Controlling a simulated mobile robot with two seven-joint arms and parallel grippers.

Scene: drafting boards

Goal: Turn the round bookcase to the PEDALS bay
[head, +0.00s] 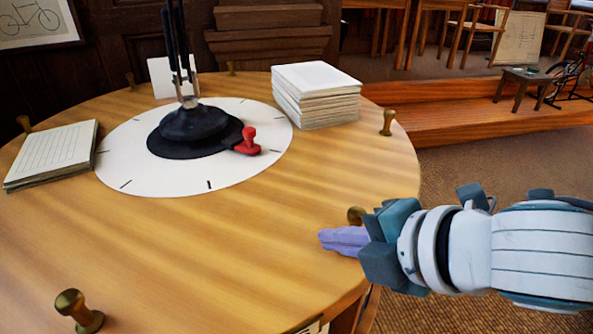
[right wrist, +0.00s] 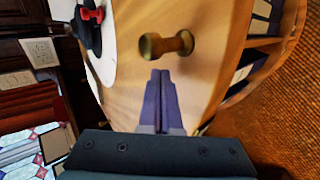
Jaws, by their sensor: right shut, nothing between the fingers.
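The round bookcase (head: 260,240) has a wooden top with several brass knobs around its rim. My right gripper (head: 322,240) is shut and empty over the right edge of the top. A brass knob (head: 355,214) stands just behind its fingers, partly hidden by them. In the right wrist view this knob (right wrist: 165,44) shows just beyond the fingertips (right wrist: 160,76); I cannot tell if they touch. A white dial (head: 190,183) with black ticks and a black centre base with a red knob (head: 248,142) lies in the middle. Bay labels are not readable. My left gripper is out of view.
A paper stack (head: 315,95) stands at the back right of the top, and a lined pad (head: 52,155) at the left. Another brass knob (head: 78,312) is at the front left. Shelves with binders (right wrist: 250,65) show under the rim. Carpet lies to the right.

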